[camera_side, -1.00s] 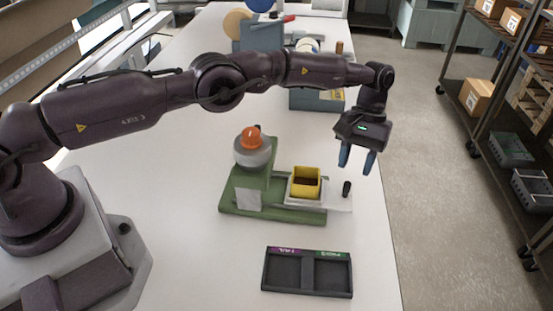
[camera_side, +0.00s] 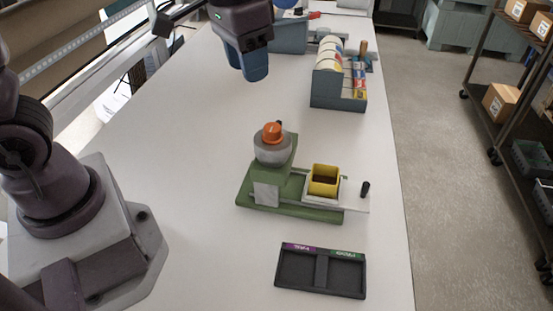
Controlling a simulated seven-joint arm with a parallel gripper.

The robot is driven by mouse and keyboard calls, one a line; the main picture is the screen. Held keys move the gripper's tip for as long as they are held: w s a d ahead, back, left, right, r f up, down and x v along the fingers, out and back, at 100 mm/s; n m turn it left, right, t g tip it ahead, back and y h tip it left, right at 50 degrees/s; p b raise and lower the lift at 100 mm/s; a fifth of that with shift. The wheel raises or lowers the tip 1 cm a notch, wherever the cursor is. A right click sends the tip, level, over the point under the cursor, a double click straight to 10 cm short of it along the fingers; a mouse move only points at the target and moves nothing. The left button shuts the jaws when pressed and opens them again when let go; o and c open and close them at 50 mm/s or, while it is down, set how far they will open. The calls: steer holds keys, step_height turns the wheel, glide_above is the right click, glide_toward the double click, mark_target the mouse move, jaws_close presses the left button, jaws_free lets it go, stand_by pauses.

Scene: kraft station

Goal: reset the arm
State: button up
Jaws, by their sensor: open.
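My gripper (camera_side: 250,66) hangs at the top of the view, above the left-middle part of the white table. Its blue fingers point down. They overlap in this view, and nothing shows between or below them. It is well behind and to the left of the green device (camera_side: 290,211), apart from it. The upper part of my arm is cut off by the picture's top edge.
The green device carries a grey dome with an orange cap (camera_side: 272,132) and a yellow box (camera_side: 323,181). A black two-part tray (camera_side: 321,271) lies in front. A tape rack (camera_side: 338,92) stands at the back right. The white table (camera_side: 190,150) is clear at left.

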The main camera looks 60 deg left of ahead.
steer(key=s+a+r+t, duration=0.2)
steer(key=s, duration=0.4)
steer(key=s+a+r+t, duration=0.2)
steer(key=s, duration=0.4)
steer(key=shift+s+r+n, duration=0.15)
steer(key=shift+s+n, duration=0.05)
steer(key=shift+n, duration=0.2)
